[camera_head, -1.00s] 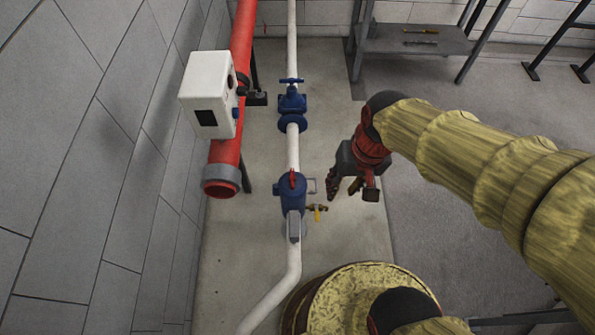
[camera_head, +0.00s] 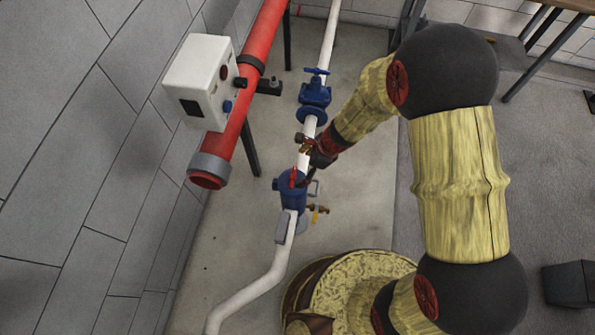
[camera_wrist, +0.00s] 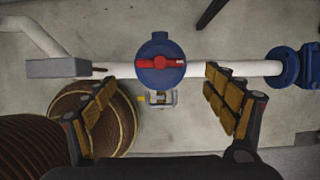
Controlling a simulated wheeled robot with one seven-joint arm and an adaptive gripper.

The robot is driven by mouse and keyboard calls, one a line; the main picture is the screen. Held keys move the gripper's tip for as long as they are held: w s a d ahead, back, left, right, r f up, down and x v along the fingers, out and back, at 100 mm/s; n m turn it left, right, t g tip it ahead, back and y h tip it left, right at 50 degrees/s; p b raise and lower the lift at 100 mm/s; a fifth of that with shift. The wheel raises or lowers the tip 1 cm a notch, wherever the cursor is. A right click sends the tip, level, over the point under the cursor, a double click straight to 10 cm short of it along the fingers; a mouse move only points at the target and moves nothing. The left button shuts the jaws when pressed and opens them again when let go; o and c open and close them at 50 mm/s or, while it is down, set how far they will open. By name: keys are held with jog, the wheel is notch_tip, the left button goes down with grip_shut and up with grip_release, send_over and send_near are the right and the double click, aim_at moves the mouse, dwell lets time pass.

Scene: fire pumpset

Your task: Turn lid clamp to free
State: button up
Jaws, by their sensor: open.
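The lid clamp (camera_head: 293,178) is a red bar on top of the blue housing (camera_head: 290,199) in the white pipe line. In the wrist view the red clamp (camera_wrist: 160,63) lies across the round blue lid (camera_wrist: 160,78), roughly in line with the pipe. My gripper (camera_head: 312,153) is above the pipe beside the housing, in the head view just beyond the clamp. In the wrist view my gripper (camera_wrist: 158,92) is open, with one padded finger on either side of the housing and nothing between the pads. No contact with the clamp shows.
A blue valve (camera_head: 314,92) sits farther along the white pipe (camera_head: 258,280). A brass tap with a yellow handle (camera_head: 318,209) is beside the housing. A red pipe (camera_head: 233,120) with a white box (camera_head: 202,82) runs at the left. Open floor (camera_head: 372,205) lies right of the housing.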

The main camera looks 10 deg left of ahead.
aim_at(293, 176)
jog(key=b+x, duration=0.3)
jog(key=x, duration=0.4)
jog(key=shift+a+f+b, duration=0.1)
jog(key=shift+f+b, duration=0.3)
jog(key=shift+c, duration=1.4)
jog(key=shift+w+r, duration=0.1)
jog(key=c, duration=0.9)
